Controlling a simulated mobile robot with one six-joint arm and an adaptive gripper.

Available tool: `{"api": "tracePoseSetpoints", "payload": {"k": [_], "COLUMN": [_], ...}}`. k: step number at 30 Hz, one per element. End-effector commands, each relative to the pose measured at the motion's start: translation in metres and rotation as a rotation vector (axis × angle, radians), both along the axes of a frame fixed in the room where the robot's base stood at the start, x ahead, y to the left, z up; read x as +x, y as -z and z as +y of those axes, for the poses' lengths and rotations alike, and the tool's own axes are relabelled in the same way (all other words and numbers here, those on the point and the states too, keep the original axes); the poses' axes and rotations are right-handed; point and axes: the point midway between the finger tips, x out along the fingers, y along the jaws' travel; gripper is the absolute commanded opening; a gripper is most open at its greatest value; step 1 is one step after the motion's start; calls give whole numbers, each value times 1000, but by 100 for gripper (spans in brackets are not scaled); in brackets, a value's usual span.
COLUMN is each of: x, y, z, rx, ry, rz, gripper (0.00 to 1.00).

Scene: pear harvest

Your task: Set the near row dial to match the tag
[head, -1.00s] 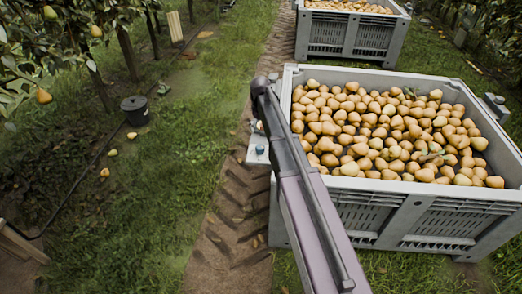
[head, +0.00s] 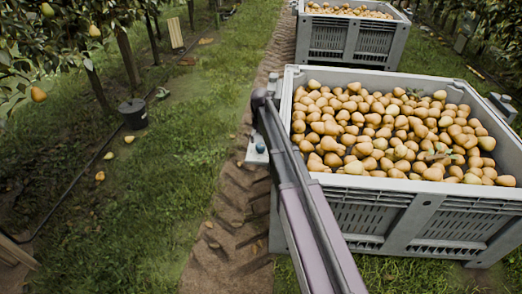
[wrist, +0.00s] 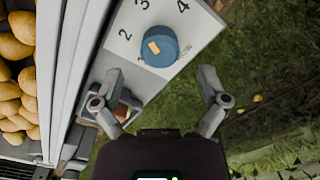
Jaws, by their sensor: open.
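The dial is a round blue knob (wrist: 162,50) with an orange mark left of its centre, on a pale panel (wrist: 128,52) at the bin's side. The numerals 2, 3 and 4 show around it; I cannot tell which one the mark meets. My gripper (wrist: 161,74) is open and empty, its fingers spread below the knob in the wrist view, apart from it. In the head view the knob (head: 260,148) shows small beside my arm, which hides the gripper. I cannot make out the tag in either view.
The near grey bin (head: 400,186) full of pears stands right of my arm. A second bin (head: 352,59) stands behind it. A black bucket (head: 133,114) and fallen pears lie left on the grass.

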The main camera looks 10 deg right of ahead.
Motion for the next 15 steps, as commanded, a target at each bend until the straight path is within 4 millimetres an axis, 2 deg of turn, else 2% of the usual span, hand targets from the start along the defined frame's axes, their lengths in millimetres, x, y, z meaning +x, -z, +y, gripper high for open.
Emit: {"api": "tracePoseSetpoints", "payload": {"k": [3,15], "x": [0,0], "y": [13,39], "z": [0,0], "rx": [0,0], "ry": [0,0], "rz": [0,0], "gripper": [93,93]}}
